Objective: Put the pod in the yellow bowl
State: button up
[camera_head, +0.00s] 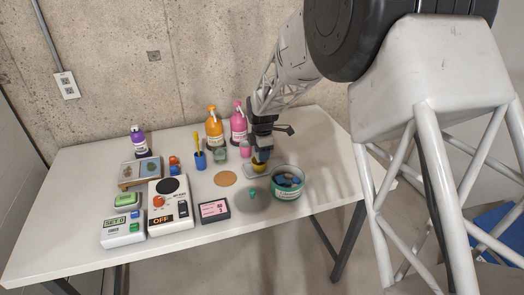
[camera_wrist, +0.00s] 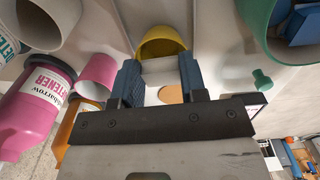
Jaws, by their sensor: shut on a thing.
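The yellow bowl (camera_head: 259,168) is directly below my gripper (camera_head: 261,158) in the head view. In the wrist view, the yellow bowl (camera_wrist: 162,42) is at the far end of my gripper's blue fingers (camera_wrist: 160,72), between their tips.
A round lid-like disc with a teal knob (camera_head: 252,194) lies left of the pot. A pink bottle (camera_head: 238,125), orange bottle (camera_head: 214,130) and pink cup (camera_head: 245,149) stand behind. A brown disc (camera_head: 225,178) and boxed devices (camera_head: 168,205) are left. The table's right end is clear.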

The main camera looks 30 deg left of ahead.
jog(key=o, duration=1.1)
jog(key=shift+c, duration=0.2)
jog(key=shift+r, duration=3.55)
